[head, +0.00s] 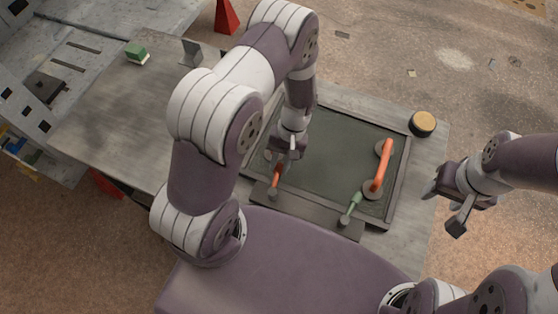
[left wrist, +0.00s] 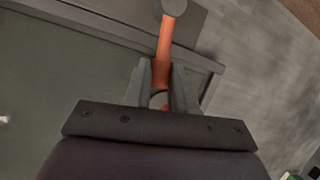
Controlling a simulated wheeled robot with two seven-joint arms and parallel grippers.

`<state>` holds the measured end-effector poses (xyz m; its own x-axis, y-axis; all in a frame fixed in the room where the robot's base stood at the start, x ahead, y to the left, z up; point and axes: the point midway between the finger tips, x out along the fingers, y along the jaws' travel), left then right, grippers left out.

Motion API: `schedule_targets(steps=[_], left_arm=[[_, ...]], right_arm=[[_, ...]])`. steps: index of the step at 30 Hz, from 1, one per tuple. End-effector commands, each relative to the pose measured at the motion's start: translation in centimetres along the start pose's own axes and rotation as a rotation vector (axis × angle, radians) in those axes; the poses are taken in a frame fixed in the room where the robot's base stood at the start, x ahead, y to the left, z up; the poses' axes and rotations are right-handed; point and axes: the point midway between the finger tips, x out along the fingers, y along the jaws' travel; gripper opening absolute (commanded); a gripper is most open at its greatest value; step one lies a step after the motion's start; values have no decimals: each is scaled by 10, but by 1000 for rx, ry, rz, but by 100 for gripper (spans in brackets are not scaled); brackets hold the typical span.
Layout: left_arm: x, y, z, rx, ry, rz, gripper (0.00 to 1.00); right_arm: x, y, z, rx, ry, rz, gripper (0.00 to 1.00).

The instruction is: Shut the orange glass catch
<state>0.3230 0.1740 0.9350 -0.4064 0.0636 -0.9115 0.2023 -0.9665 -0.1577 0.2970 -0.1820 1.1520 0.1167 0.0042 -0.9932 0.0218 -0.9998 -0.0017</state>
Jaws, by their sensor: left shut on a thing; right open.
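The orange glass catch (head: 276,180) sits on the near bar of the dark frame (head: 400,170), left of the middle. In the left wrist view the catch (left wrist: 166,42) is an orange lever with a round grey pivot at its end. My left gripper (head: 284,160) reaches down over it and is shut on its lower part; the left wrist view shows the fingers (left wrist: 160,85) on either side of it. Whether the lever lies over the glass or the bar is hard to tell. My right gripper (head: 448,207) is open and empty, off the bench's right side.
A green catch (head: 354,204) sits on the same bar to the right. An orange suction handle (head: 382,165) stands on the glass (head: 335,150). A round tan-topped pot (head: 422,123) is beside the frame. A green-and-white block (head: 137,54) lies at the back left.

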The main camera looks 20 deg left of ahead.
Motion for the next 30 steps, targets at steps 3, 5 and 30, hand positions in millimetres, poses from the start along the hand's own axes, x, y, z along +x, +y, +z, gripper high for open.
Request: schedule_targets(steps=[3, 5, 30], left_arm=[[-4, 1, -2, 13, 8, -2, 0], [-4, 1, -2, 14, 9, -2, 0], [-27, 2, -2, 11, 9, -1, 51]], right_arm=[[-1, 0, 0, 0, 0, 0, 53], [-1, 0, 0, 0, 0, 0, 53], [10, 0, 1, 0, 0, 0, 53]])
